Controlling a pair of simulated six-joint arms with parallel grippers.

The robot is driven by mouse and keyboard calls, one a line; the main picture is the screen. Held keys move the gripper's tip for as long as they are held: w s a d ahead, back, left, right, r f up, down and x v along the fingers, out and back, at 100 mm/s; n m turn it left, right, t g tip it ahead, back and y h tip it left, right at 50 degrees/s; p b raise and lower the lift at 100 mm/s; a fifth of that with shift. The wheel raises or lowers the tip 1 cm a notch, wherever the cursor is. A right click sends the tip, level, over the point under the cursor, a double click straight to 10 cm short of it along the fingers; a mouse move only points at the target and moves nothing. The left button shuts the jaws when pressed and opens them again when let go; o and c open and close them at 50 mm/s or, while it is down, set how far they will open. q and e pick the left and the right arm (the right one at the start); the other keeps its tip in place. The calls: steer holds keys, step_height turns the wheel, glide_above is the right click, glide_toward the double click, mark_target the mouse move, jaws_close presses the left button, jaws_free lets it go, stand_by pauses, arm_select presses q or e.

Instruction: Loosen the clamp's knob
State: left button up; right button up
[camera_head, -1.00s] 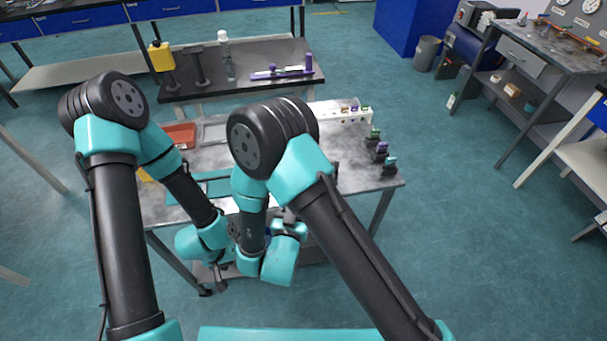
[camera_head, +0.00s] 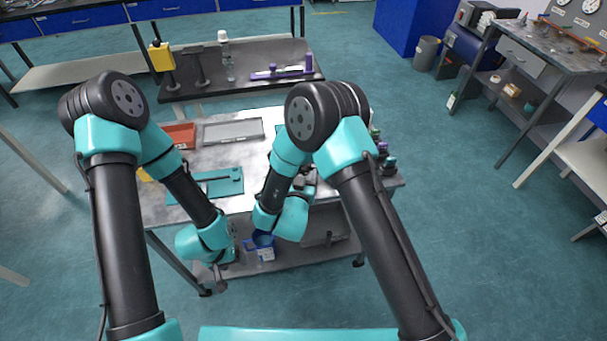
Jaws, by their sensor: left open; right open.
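A long purple fixture (camera_head: 283,74) lies on the dark back table, with a small knob-like piece on it and a short upright at its right end. It may be the clamp, but I cannot tell for sure. My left gripper (camera_head: 220,282) hangs low in front of the front table's edge, small and dark, with nothing visible in it. My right gripper (camera_head: 308,177) is partly hidden by its own arm over the front table's right part, also with nothing visible in it. Both are far from the purple fixture.
The front table (camera_head: 255,200) carries a red tray (camera_head: 181,135), a grey tray (camera_head: 233,131), a teal plate (camera_head: 225,186) and dark-based pieces (camera_head: 388,165) at its right edge. A blue container (camera_head: 263,240) sits on the lower shelf. A bottle (camera_head: 229,66) stands on the back table.

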steer(key=shift+c, duration=0.4)
steer(key=c, duration=0.8)
steer(key=shift+c, duration=0.2)
steer(key=n, duration=0.5)
steer(key=shift+a+n, duration=0.1)
steer(key=shift+n, duration=0.2)
steer(key=o, duration=0.9)
steer(key=shift+s, duration=0.1)
